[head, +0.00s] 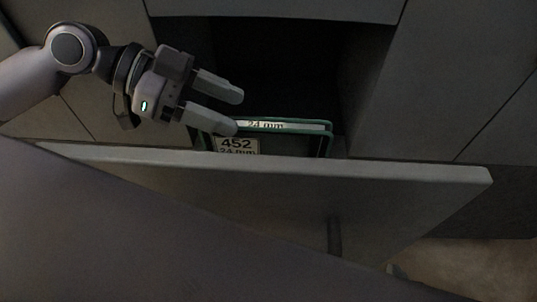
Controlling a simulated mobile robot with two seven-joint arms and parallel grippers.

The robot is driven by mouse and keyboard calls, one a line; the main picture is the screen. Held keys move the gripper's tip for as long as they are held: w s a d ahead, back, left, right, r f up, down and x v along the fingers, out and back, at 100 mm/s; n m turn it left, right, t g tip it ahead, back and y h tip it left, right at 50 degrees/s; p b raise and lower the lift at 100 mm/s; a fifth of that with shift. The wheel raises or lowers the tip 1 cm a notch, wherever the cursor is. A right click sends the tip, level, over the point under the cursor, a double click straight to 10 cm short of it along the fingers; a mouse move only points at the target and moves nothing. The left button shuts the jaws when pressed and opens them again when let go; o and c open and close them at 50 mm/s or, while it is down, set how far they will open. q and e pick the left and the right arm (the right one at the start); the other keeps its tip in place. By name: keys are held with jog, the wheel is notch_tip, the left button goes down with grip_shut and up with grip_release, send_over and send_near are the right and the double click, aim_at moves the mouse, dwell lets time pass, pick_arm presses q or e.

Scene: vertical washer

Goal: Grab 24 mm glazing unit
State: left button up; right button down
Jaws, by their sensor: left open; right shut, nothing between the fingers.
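The 24 mm glazing unit (318,127) stands in a dark opening behind a flat panel. I see its green edges, a white strip reading "24 mm" on top and a label (237,145) reading "452" and "24 mm". Its lower part is hidden by the panel. My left gripper (239,112) comes in from the left, open, with its two fingers at the left end of the unit's top edge. One fingertip overlaps that edge in the picture; I cannot tell whether it touches. My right gripper is not in view.
The pale panel (420,173) crosses the view in front of the opening, with a dark handle (334,236) on its face. Grey cabinet fronts (440,75) flank the opening. The dark space behind the unit looks empty. Floor shows at bottom right.

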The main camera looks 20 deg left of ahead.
aim_at(260, 121)
pick_arm(q)
jog(key=shift+s+p+x, duration=0.2)
jog(key=shift+p+x, duration=0.15)
jog(key=shift+x, duration=2.4)
jog(key=shift+d+r, duration=0.15)
jog(key=shift+c, duration=0.3)
grip_shut()
jog(key=shift+r, duration=0.15)
